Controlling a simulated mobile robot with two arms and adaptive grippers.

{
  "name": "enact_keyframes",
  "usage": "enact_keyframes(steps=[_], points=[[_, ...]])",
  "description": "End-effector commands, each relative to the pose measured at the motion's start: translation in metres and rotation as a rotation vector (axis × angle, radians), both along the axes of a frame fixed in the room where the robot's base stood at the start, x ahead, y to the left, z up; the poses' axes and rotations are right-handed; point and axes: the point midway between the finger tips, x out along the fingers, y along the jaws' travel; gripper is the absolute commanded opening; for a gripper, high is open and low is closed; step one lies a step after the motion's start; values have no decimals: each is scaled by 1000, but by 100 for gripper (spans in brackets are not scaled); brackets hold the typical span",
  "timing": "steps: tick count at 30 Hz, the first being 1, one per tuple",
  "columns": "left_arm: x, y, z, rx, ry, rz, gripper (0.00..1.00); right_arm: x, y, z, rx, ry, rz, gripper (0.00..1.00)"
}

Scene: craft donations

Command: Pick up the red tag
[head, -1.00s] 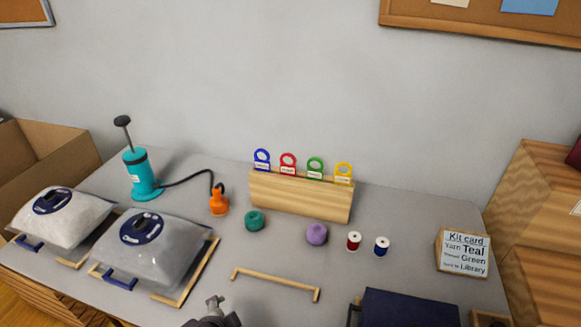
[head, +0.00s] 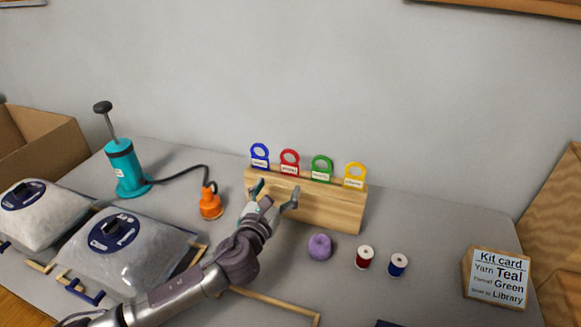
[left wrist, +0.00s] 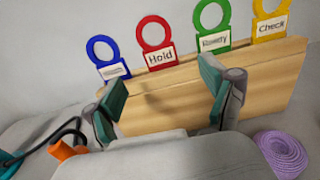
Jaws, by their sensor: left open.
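The red tag (head: 289,161) stands upright in the wooden rack (head: 330,207), between the blue tag (head: 259,156) and the green tag (head: 322,168); a yellow tag (head: 355,175) is at the right end. In the left wrist view the red tag (left wrist: 155,42) has a ring top and a white label reading "Hold". My left gripper (head: 273,193) is open and empty in front of the rack, below the red tag. In the left wrist view its two fingers (left wrist: 160,98) stand apart, with the red tag above and between them. My right gripper is out of view.
A purple yarn roll (head: 320,246), a red spool (head: 364,257) and a blue spool (head: 398,264) lie right of my arm. A teal pump (head: 125,168) with an orange nozzle (head: 210,203) stands left. A kit card (head: 497,277) is at far right.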

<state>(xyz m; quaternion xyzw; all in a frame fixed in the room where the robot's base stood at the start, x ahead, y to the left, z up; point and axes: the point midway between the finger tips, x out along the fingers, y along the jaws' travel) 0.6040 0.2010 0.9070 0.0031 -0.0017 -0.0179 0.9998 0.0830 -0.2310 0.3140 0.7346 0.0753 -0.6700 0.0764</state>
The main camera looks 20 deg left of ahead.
Motion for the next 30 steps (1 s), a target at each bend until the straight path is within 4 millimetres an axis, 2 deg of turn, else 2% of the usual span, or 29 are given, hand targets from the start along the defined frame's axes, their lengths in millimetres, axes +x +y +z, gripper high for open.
enact_keyframes(steps=[1,4,13,21,30], points=[[12,0,1,-1,-2,2,83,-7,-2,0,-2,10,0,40],[28,-1,0,-3,0,2,83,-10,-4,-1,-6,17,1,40],[53,-1,-1,-5,1,2,83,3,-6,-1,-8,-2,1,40],[90,-2,-5,-7,2,2,83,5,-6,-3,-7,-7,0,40],[96,-2,-5,-6,3,1,83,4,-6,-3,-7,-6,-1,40]])
